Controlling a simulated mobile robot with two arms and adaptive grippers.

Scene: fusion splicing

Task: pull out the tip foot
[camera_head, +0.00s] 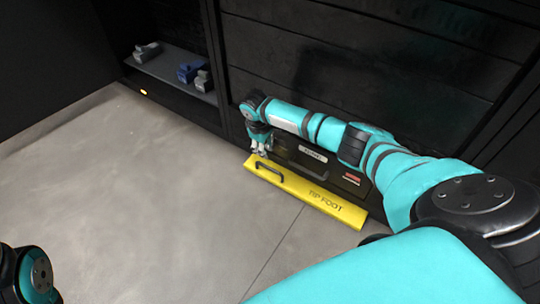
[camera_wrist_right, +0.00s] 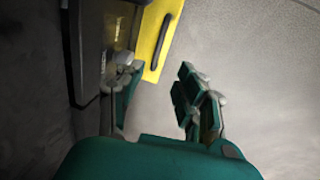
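The yellow tip foot (camera_head: 298,187) is a long flat bar with a black handle (camera_head: 269,170) and "TIP FOOT" lettering. It lies along the floor at the front of a black case, sticking out from under it. In the right wrist view its yellow end (camera_wrist_right: 157,38) and handle (camera_wrist_right: 160,42) show at the top. My right gripper (camera_head: 261,151) is just behind the bar's left end, near the handle but not around it. In the right wrist view its fingers (camera_wrist_right: 155,88) are apart with nothing between them. My left gripper is not in view; only part of my left arm shows.
The black case (camera_head: 325,165) stands behind the bar against a dark panelled wall (camera_head: 360,65). A low shelf (camera_head: 168,70) at the back left holds grey and blue blocks (camera_head: 188,72). The grey floor (camera_head: 130,190) left and in front is clear.

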